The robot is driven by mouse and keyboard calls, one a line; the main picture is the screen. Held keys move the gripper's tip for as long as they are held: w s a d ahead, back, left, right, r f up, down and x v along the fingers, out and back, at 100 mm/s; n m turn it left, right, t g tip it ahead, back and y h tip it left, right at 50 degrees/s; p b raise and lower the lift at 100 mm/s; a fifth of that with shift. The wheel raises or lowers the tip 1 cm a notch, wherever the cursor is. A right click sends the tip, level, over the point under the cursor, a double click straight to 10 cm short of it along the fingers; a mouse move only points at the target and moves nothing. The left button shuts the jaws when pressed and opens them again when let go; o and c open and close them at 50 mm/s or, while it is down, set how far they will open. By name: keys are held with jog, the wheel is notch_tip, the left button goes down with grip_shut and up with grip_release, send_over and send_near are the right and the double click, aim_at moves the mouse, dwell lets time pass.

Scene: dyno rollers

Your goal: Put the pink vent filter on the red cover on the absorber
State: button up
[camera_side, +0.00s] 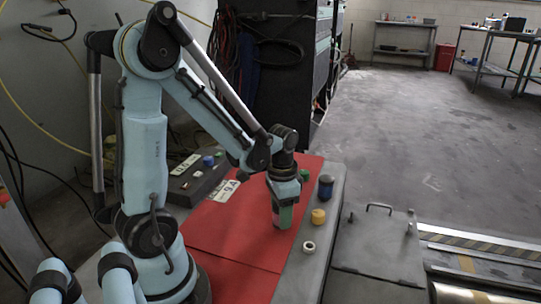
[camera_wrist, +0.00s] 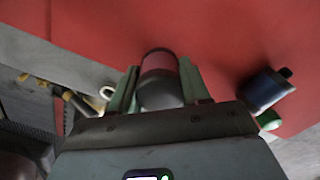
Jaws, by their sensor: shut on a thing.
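The pink vent filter (camera_wrist: 159,63), a small cylinder with a pink part and a grey end, is between the two fingers of my gripper (camera_wrist: 160,92) in the wrist view. In the side view my gripper (camera_side: 284,208) points down over the red cover (camera_side: 235,232), and the filter (camera_side: 276,209) shows only partly beside a finger. The gripper is shut on the filter. The red cover lies flat as a wide sheet over the grey absorber (camera_side: 318,268). I cannot tell whether the filter touches the cover.
White lettered plates (camera_side: 224,190) lie at the cover's left. A grey lidded box (camera_side: 380,248) stands at right.

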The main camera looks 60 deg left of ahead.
jog(key=o, duration=1.1)
notch_tip(320, 180, up, 12)
jog(key=d+t, duration=0.2)
jog(key=d, duration=0.1)
jog(key=d+t, duration=0.2)
jog(key=d, duration=0.1)
jog(key=d+n+t, duration=0.1)
jog(key=d+t, duration=0.2)
jog(key=d, duration=0.1)
jog(key=shift+w+d+f, duration=0.1)
jog(key=shift+f, duration=0.2)
